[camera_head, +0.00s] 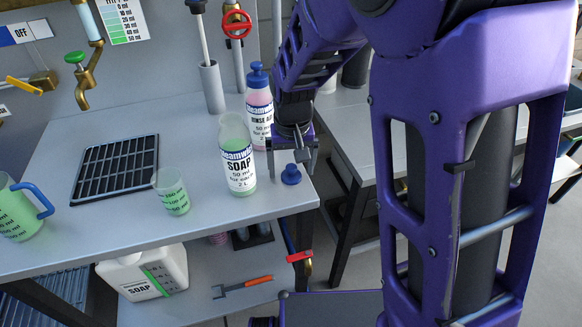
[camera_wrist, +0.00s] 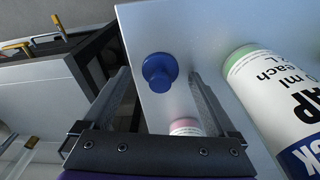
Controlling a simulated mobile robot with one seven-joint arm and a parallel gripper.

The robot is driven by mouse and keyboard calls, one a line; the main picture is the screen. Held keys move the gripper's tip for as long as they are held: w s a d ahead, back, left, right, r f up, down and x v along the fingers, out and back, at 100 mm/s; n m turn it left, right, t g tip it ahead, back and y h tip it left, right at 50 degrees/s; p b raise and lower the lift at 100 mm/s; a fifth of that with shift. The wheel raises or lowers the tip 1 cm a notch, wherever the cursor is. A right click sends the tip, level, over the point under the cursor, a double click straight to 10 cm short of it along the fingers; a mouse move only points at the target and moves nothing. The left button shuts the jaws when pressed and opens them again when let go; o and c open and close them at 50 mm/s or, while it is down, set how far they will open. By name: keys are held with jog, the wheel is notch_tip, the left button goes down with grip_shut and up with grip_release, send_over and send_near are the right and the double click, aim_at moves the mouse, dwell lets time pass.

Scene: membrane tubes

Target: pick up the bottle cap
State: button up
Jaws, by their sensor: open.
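The blue bottle cap (camera_head: 291,175) sits on the grey table near its right front corner. My gripper (camera_head: 291,163) is above and just behind it, pointing down, with its fingers apart and nothing between them. In the wrist view the cap (camera_wrist: 159,72) lies beyond the fingertips, roughly between the two fingers, apart from both. The soap bottle (camera_head: 238,160) stands upright without a cap, left of my gripper. In the wrist view the soap bottle (camera_wrist: 270,85) fills the right side.
The rinse aid bottle (camera_head: 260,118), with a blue cap on, stands close behind my gripper. A beaker (camera_head: 171,193), a black rack (camera_head: 115,166) and a blue-handled jug (camera_head: 17,212) are farther left. The table edge is close to the cap; a gap separates another table (camera_head: 345,128).

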jog(key=c, duration=1.4)
